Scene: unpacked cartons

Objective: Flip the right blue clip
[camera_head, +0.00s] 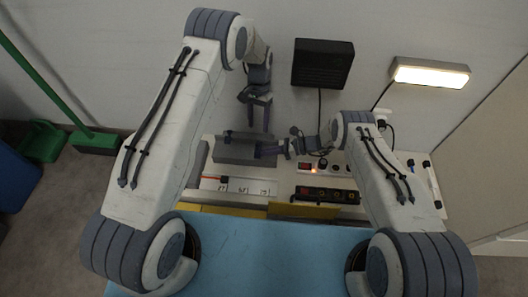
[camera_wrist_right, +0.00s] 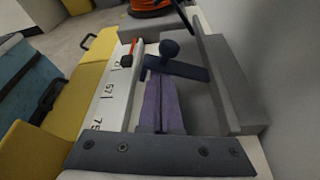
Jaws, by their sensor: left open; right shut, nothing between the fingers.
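A long grey holder (camera_head: 237,155) stands on the bench and also shows in the right wrist view (camera_wrist_right: 226,85). A dark blue-grey clip (camera_wrist_right: 188,71) with a round knob (camera_wrist_right: 169,48) lies across its far part in the right wrist view. No other clip can be made out clearly. My right gripper (camera_head: 260,151) reaches in from the right, low at the holder. Its fingers (camera_wrist_right: 160,82) are shut with nothing between them, pointing toward the clip; contact cannot be told. My left gripper (camera_head: 260,113) is open and empty, pointing down above and behind the holder.
A white strip with numbers (camera_head: 240,186) and a red marker lies before the holder. A black power strip (camera_head: 325,195) and a panel with knobs (camera_head: 335,167) are to the right. Yellow blocks (camera_head: 300,211) line the front edge. A lit lamp (camera_head: 430,74) and black box (camera_head: 323,64) hang behind.

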